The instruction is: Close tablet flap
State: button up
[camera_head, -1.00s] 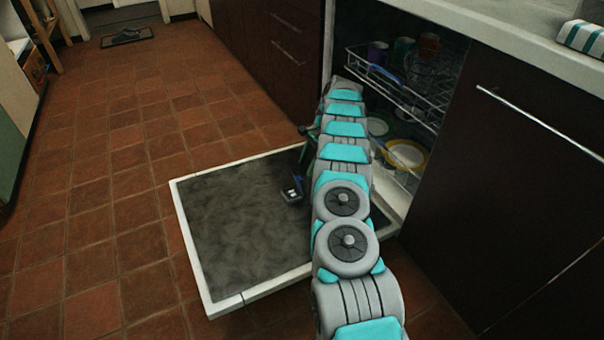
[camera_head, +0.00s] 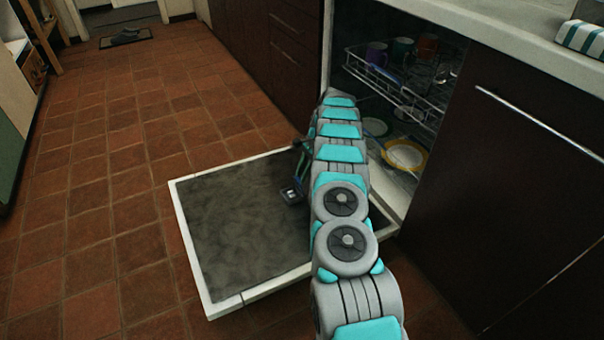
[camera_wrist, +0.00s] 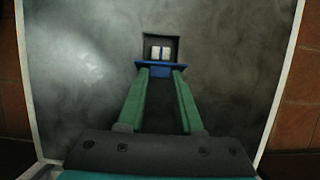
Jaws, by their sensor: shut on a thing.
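The tablet compartment (camera_wrist: 161,36) is a dark square recess in the inner face of the open dishwasher door, with a pale two-part tablet (camera_wrist: 160,53) in it. The compartment also shows small in the head view (camera_head: 289,193). The blue flap (camera_wrist: 152,68) lies across the near edge of the recess and leaves the tablet uncovered, so it stands open. My gripper (camera_wrist: 160,72) has green fingers that reach to the flap, and it is shut on it. The exact contact at the fingertips is hard to see. In the head view my arm partly hides the gripper.
The dishwasher door (camera_head: 225,225) lies folded down with a white rim. The upper rack (camera_head: 400,85) holds cups, and a yellow-rimmed plate (camera_head: 404,156) stands below. Dark cabinet fronts (camera_head: 530,185) flank the machine. The tiled floor (camera_head: 110,220) at left is clear.

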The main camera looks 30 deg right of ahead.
grip_shut()
